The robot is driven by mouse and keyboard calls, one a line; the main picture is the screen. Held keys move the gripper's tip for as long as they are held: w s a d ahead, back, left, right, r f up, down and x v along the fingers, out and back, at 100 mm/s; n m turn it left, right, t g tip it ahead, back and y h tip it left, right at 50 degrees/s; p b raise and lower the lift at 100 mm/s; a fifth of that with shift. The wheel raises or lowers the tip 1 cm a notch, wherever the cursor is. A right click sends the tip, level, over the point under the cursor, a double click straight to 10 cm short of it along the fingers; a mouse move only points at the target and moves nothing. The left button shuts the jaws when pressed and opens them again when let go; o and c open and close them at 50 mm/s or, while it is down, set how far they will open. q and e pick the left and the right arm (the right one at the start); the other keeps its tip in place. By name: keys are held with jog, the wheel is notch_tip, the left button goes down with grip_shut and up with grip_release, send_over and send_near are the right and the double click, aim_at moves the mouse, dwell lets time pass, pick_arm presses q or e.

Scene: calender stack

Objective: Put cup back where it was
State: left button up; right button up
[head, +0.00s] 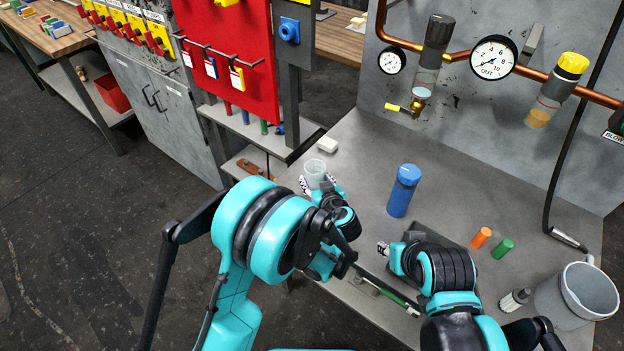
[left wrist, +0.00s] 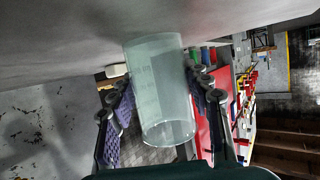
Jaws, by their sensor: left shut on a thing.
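A translucent, pale green cup (head: 315,171) is near the left edge of the grey bench, upright in the head view. My left gripper (head: 317,184) is shut on the cup. In the left wrist view the cup (left wrist: 160,95) sits between the two padded fingers of my left gripper (left wrist: 158,108), with the grey bench surface close to its far end. I cannot tell whether the cup touches the bench. My right gripper (head: 384,249) is low over the bench, right of the left arm; its fingers are mostly hidden and no held thing shows.
A white block (head: 327,145) lies just behind the cup. A blue bottle (head: 404,191) stands mid-bench. Orange (head: 481,237) and green (head: 502,248) cylinders and a grey mug (head: 577,292) are at right. Gauges (head: 494,57) and pipes line the back panel. The bench behind the bottle is clear.

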pick_arm(q)
jog(key=shift+s+d+r, duration=0.1)
jog(key=shift+s+d, duration=0.1)
jog(key=o, duration=1.4)
jog(key=shift+w+a, duration=0.1)
jog(key=shift+w, duration=0.05)
jog(key=shift+c, duration=0.2)
